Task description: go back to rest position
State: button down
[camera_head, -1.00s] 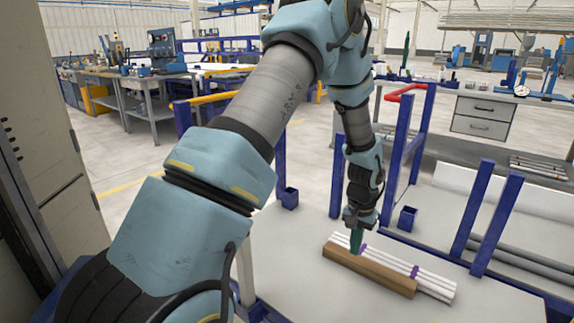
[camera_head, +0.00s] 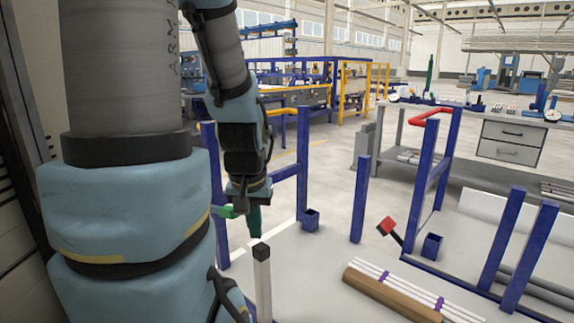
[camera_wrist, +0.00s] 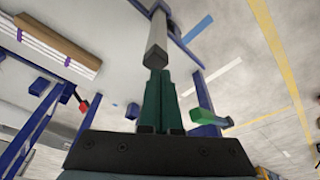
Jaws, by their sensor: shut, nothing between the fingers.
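My gripper (camera_head: 254,222) hangs pointing down at the left of the table, well left of the pipes and apart from them. Its dark green fingers show in the wrist view (camera_wrist: 158,80), closed together with nothing between them. The thin white pipes (camera_head: 417,294) with purple bands lie side by side on the table, against a brown beam (camera_head: 392,297). In the wrist view the white pipes (camera_wrist: 42,46) and brown beam (camera_wrist: 62,40) show at upper left, far from the fingers.
Blue uprights (camera_head: 360,200) rise along the table edges. A red-ended lever (camera_head: 386,226) and a green handle (camera_head: 226,211) stick out nearby.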

notch_tip(320, 180, up, 14)
jog(key=s+g+p, duration=0.1)
jog(key=s+p, duration=0.1)
jog(key=p, duration=1.2)
jog(key=shift+p, duration=0.4)
